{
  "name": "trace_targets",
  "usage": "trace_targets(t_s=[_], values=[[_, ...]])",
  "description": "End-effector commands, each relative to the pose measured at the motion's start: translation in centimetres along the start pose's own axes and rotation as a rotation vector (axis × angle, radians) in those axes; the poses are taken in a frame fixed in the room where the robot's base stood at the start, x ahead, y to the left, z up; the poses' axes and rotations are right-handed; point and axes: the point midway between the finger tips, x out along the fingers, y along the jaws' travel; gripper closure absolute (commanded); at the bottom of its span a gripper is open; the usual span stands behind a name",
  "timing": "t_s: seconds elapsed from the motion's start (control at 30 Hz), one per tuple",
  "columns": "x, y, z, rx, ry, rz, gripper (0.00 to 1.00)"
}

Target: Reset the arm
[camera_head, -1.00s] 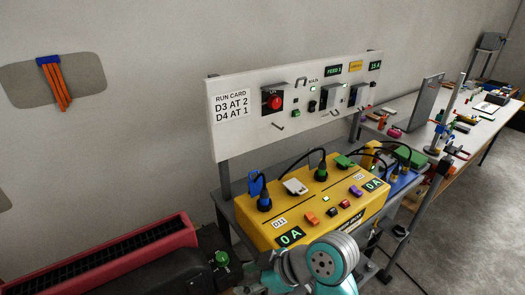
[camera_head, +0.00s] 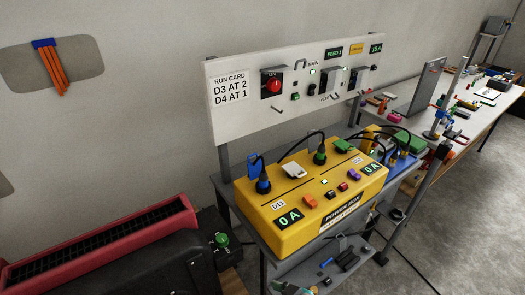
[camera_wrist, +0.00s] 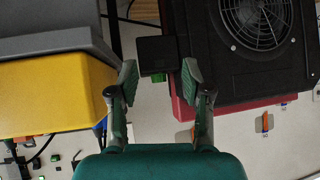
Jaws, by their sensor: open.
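My gripper (camera_wrist: 159,80) is open in the wrist view, its two dark fingers apart with nothing held between them. A small dark box with a green button (camera_wrist: 158,77) shows beyond the gap between the fingertips; the green button also shows in the head view (camera_head: 221,239).
A red and black machine (camera_head: 100,245) is at the lower left; its round fan grille (camera_wrist: 257,20) is right of the fingers in the wrist view. A white control panel (camera_head: 235,125) stands behind the power box. A lower shelf (camera_head: 335,265) holds small tools. A long workbench (camera_head: 465,125) is at right.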

Motion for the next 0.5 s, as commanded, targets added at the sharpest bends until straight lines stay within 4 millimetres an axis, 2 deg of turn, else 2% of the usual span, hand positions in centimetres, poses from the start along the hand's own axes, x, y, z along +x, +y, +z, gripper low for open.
trace_targets(t_s=[0.03, 0.1, 0.27, 0.5], values=[[-0.3, 0.0, 1.8, 0.037, 0.005, 0.034, 0.51], [-0.8, 0.2, 3.6, 0.082, 0.023, 0.086, 0.51], [-2.7, 0.5, 7.7, 0.170, 0.064, 0.206, 0.51], [-6.9, 0.1, 12.8, 0.260, 0.131, 0.375, 0.51]])
